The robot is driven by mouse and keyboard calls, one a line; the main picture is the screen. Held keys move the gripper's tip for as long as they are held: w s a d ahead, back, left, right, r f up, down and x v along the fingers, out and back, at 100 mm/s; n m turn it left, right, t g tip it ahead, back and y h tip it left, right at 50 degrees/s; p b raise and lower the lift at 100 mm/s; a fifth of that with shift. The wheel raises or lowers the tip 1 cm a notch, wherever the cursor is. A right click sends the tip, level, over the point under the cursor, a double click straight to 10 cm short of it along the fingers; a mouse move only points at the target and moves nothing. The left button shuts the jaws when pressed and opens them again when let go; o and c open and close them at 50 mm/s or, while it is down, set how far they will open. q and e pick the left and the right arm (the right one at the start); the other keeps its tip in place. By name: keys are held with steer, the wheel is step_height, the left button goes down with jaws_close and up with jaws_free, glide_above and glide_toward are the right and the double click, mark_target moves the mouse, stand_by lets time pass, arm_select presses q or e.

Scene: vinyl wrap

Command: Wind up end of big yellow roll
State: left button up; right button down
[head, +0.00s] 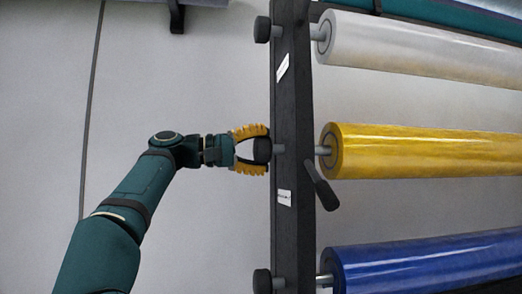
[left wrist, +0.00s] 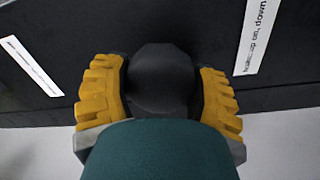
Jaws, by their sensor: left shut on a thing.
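The big yellow roll (head: 425,150) lies across the right of the head view, its left end held on a grey shaft at the black rack post (head: 291,110). A dark round knob (head: 262,150) sits on the outer side of the post, level with this roll. My left gripper (head: 253,149), with yellow fingers, is shut on the knob, one finger on each side. The left wrist view shows the dark knob (left wrist: 162,80) between the two ridged yellow fingers. The roll is outside the left wrist view. My right gripper is not in view.
A clear white roll (head: 420,48) is above and a blue roll (head: 430,265) below. Similar knobs (head: 262,30) sit on the post at those levels. A dark handle (head: 320,186) sticks out from the post below the yellow roll's shaft. The floor left of the post is clear.

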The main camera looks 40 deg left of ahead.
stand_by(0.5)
arm_select(q)
steer(key=o, duration=1.2)
steer(key=v, duration=1.2)
steer(key=shift+f, duration=0.1)
